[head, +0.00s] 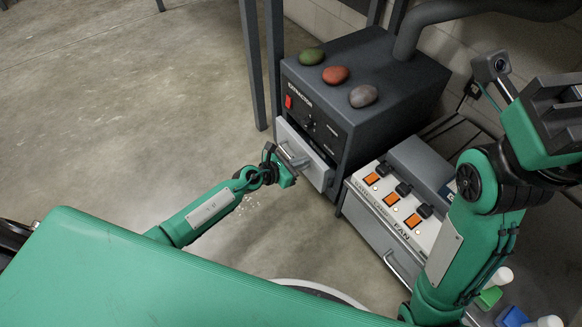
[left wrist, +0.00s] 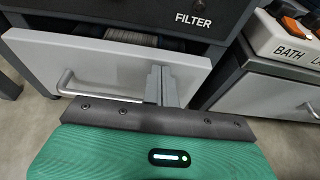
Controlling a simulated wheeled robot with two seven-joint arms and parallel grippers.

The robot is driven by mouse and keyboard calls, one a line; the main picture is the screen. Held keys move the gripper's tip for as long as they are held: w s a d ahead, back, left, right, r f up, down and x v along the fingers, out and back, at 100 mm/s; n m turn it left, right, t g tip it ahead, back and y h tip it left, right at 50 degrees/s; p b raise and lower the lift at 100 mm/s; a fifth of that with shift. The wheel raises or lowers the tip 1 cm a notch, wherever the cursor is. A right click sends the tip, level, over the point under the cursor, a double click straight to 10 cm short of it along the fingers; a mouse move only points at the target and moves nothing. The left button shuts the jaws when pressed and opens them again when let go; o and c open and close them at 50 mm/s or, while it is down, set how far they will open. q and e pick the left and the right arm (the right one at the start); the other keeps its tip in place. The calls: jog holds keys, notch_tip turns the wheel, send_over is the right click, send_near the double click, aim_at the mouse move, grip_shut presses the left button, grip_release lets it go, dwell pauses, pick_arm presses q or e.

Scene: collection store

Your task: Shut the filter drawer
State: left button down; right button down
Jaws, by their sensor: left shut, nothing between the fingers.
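The filter drawer (head: 303,158) is a light grey front with a bar handle, low in the dark extractor box (head: 365,95). It stands partly out; in the left wrist view a pleated filter shows behind the top of the drawer front (left wrist: 115,68), under the word FILTER. My left gripper (head: 294,158) is shut and empty at the drawer front. In the left wrist view its fingertips (left wrist: 161,80) lie before the front, by the right part of the handle (left wrist: 68,82). Whether they touch it I cannot tell. My right gripper (head: 560,112) is raised at the right; its fingers are unclear.
Three stones, green (head: 311,56), red (head: 336,75) and grey (head: 364,96), lie on the extractor. A switch unit (head: 400,205) with orange switches stands to its right, above another handled front. Dark legs (head: 262,60) stand left. The floor (head: 110,110) at left is clear.

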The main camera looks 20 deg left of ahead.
aim_at(314, 154)
pick_arm(q)
jog(key=shift+w+d, duration=0.15)
jog(key=shift+w, duration=0.05)
jog(key=w+d, duration=0.2)
jog(key=w, duration=0.1)
jog(key=shift+w+d, duration=0.2)
jog(key=shift+d, duration=0.15)
jog(key=shift+w+r, duration=0.15)
jog(key=shift+r, duration=0.05)
